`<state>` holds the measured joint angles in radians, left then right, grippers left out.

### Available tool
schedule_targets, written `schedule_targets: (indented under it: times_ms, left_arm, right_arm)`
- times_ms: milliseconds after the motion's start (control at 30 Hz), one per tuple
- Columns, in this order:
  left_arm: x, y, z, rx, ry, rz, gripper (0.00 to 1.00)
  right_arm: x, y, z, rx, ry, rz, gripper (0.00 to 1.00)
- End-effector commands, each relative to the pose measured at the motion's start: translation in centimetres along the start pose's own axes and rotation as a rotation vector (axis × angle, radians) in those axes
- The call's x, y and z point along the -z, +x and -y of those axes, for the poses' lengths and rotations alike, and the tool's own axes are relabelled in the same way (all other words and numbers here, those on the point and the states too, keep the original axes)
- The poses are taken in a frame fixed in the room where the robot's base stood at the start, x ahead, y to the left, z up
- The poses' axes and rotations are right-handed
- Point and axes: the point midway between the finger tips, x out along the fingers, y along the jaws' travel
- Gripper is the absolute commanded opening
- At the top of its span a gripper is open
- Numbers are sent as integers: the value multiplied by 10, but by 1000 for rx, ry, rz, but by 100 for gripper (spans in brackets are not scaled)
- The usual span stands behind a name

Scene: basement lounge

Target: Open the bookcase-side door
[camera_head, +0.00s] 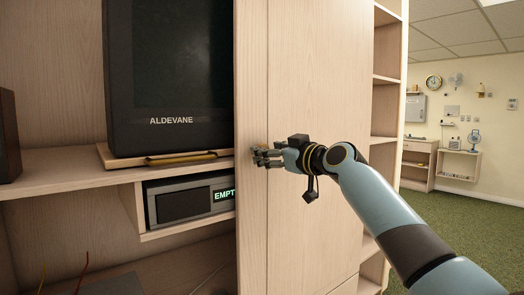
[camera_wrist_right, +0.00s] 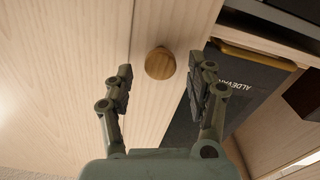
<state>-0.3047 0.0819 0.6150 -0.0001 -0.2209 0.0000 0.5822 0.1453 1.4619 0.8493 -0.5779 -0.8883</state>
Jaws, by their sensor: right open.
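The pale wood door panel (camera_head: 315,70) stands upright beside the open television compartment, on the side toward the bookcase shelves (camera_head: 388,55). A vertical seam runs down near its left edge. In the right wrist view a round wooden knob (camera_wrist_right: 160,63) sits on the wood face (camera_wrist_right: 165,25) just beside a seam. My right gripper (camera_head: 265,157) is in front of the panel near its left edge and hides the knob in the head view. In the wrist view my right gripper (camera_wrist_right: 161,80) is open, with a finger on each side of the knob and gaps showing. My left gripper is out of view.
A black television (camera_head: 170,75) stands on a shelf left of the panel, above a grey device with a lit display (camera_head: 223,195). A dark speaker (camera_head: 8,135) is at far left. Green carpet (camera_head: 460,225) lies clear at right, with a side table beyond.

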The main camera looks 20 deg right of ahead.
Motion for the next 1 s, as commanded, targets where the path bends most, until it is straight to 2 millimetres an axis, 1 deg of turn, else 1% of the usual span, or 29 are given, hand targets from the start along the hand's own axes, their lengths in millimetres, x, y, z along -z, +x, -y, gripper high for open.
schedule_targets:
  times_ms: [33, 200, 333, 567, 1000]
  left_arm:
    - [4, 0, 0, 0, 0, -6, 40]
    - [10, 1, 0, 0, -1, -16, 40]
    - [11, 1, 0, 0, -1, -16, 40]
    - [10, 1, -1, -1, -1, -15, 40]
    - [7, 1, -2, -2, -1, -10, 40]
  right_arm:
    - [1, 9, 1, 2, 4, -1, 57]
    - [0, 27, 1, 0, 2, 0, 57]
    - [0, 32, 1, 1, 1, 1, 57]
    - [-1, 32, 1, 1, 0, 1, 57]
    - [-1, 32, 1, 0, 1, 1, 0]
